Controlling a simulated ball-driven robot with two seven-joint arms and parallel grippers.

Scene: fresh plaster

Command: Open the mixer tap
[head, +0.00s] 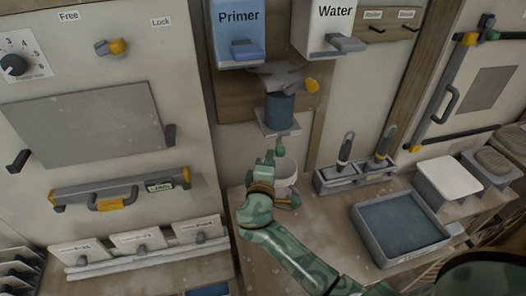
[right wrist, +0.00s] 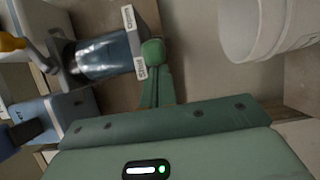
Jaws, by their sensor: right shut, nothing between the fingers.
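The mixer is a blue, see-through cylinder (head: 280,108) under a grey funnel-like top (head: 276,78), with an orange knob (head: 312,84) at its right. A grey plate (head: 270,130) sits at its bottom. The cylinder (right wrist: 102,55) and two small white labels (right wrist: 140,66) on the plate edge show sideways in the right wrist view. I cannot make out the tap's handle or its position. My right gripper (head: 279,150) is shut and empty, just below the plate. Its green tip (right wrist: 152,54) appears close beside the labels; contact is unclear. My left gripper is not in view.
A white bucket (head: 285,170) stands below the mixer, close to my right gripper; it also shows in the right wrist view (right wrist: 262,30). Primer (head: 237,30) and Water (head: 325,25) dispensers hang above. A tool holder (head: 340,180) and blue-grey tray (head: 400,228) stand to the right.

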